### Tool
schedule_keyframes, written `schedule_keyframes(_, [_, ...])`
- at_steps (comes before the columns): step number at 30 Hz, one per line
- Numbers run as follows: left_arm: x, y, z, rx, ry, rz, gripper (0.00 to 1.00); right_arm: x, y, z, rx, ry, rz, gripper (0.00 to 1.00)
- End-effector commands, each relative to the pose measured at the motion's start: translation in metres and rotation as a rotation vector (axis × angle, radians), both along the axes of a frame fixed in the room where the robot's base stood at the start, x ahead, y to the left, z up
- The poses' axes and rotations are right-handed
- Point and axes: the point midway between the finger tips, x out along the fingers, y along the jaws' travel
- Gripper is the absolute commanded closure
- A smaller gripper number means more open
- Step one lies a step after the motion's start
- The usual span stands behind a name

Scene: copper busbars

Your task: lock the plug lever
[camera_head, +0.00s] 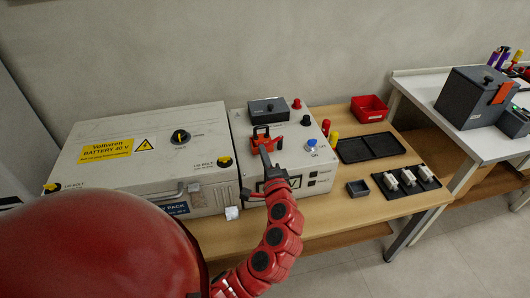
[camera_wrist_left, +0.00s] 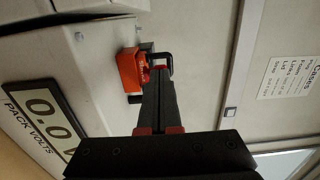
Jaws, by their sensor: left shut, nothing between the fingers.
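My right gripper is not in view.
The battery pack (camera_head: 100,180) stands left of the tester box (camera_head: 315,170). A white bench (camera_head: 430,95) stands farther right.

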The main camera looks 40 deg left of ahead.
Motion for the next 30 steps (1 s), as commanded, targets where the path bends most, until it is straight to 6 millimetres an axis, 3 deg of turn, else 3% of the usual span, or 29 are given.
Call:
schedule_keyframes(12, [-0.002,0.034,0.006,0.001,0.003,-0.259,1.00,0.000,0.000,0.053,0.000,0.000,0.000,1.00])
schedule_keyframes(30, [0.008,0.056,0.000,-0.001,-0.001,-0.300,1.00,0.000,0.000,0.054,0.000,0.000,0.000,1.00])
